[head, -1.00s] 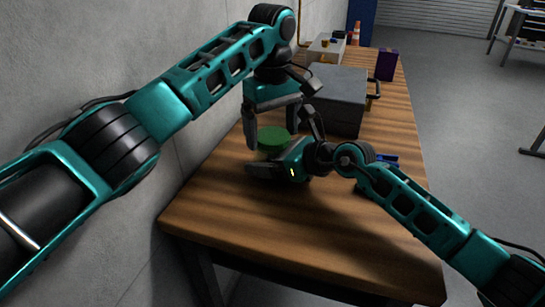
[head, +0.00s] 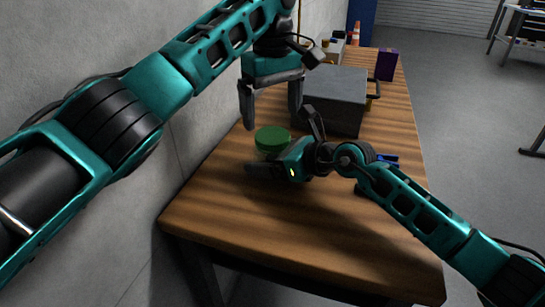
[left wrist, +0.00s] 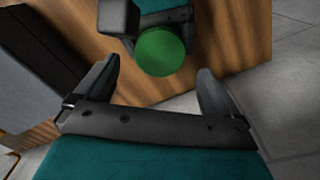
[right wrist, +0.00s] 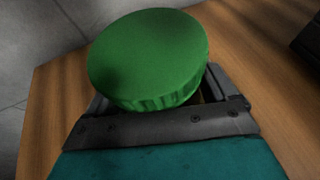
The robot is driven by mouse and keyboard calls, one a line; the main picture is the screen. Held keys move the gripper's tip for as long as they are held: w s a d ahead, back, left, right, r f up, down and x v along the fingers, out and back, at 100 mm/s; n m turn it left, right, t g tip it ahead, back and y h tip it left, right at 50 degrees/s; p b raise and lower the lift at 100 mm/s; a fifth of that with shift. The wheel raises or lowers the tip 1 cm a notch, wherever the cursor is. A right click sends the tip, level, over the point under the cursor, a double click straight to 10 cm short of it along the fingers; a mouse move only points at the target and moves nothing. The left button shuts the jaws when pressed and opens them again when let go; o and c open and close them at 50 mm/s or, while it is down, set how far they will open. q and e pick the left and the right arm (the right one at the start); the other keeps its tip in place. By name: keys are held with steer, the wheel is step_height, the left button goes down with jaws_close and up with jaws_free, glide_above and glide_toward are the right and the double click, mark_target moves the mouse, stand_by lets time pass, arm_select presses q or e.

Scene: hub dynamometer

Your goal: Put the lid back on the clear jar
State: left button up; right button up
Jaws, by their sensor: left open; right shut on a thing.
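The green lid (head: 272,138) sits on top of the clear jar (head: 267,154) near the wall side of the wooden table. It looks level, but whether it is fully seated cannot be told. My right gripper (head: 266,164) is shut on the jar below the lid. In the right wrist view the lid (right wrist: 150,55) hides most of the jar and the fingertips. My left gripper (head: 271,119) is open and empty, above and apart from the lid. In the left wrist view the lid (left wrist: 161,51) lies beyond the open fingers.
A grey metal case (head: 335,98) with a handle stands behind the jar. A purple box (head: 386,64) stands farther back. A blue item (head: 388,160) is partly hidden by my right arm. The table's front (head: 300,235) is clear. A wall runs along the left.

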mark_target(273, 135)
arm_select(q)
steer(key=shift+r+n, duration=1.7)
steer(key=shift+r, duration=0.05)
steer(key=shift+f, duration=4)
steer(key=c, duration=1.1)
steer(key=m, duration=0.3)
